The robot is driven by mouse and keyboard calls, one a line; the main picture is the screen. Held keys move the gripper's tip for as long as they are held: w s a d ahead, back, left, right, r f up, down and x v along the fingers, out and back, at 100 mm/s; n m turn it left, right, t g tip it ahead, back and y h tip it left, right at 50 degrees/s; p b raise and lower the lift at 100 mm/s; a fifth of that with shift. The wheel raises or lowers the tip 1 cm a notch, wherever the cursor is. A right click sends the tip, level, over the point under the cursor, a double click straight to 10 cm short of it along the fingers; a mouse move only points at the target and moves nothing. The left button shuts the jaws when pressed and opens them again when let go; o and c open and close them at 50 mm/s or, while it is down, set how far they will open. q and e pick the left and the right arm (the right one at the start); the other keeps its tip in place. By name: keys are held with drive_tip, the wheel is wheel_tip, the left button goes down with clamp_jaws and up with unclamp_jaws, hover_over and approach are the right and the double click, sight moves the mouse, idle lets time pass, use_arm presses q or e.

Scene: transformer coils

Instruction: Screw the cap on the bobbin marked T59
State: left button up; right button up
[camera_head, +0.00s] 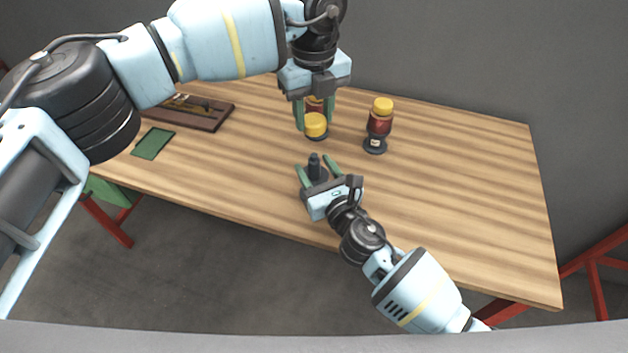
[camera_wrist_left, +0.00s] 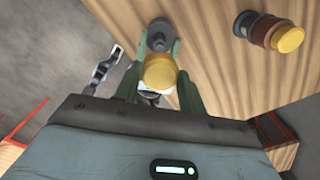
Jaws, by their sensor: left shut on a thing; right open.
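My left gripper (camera_head: 315,127) has its green fingers around a yellow cap (camera_head: 316,125); the cap shows between the fingertips in the left wrist view (camera_wrist_left: 160,73). A dark piece shows just beneath the cap, and a grey and dark round part (camera_wrist_left: 160,36) lies just beyond it in the wrist view; I cannot tell how they join. No T59 mark is readable.
A bobbin with red winding and yellow cap (camera_head: 380,122) stands upright to the right; it also shows in the wrist view (camera_wrist_left: 270,36). A dark brown tray (camera_head: 205,121) and a green mat (camera_head: 153,143) lie at the left. The table's right side (camera_head: 470,190) is clear.

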drive_tip(key=shift+x, duration=1.5)
clamp_jaws()
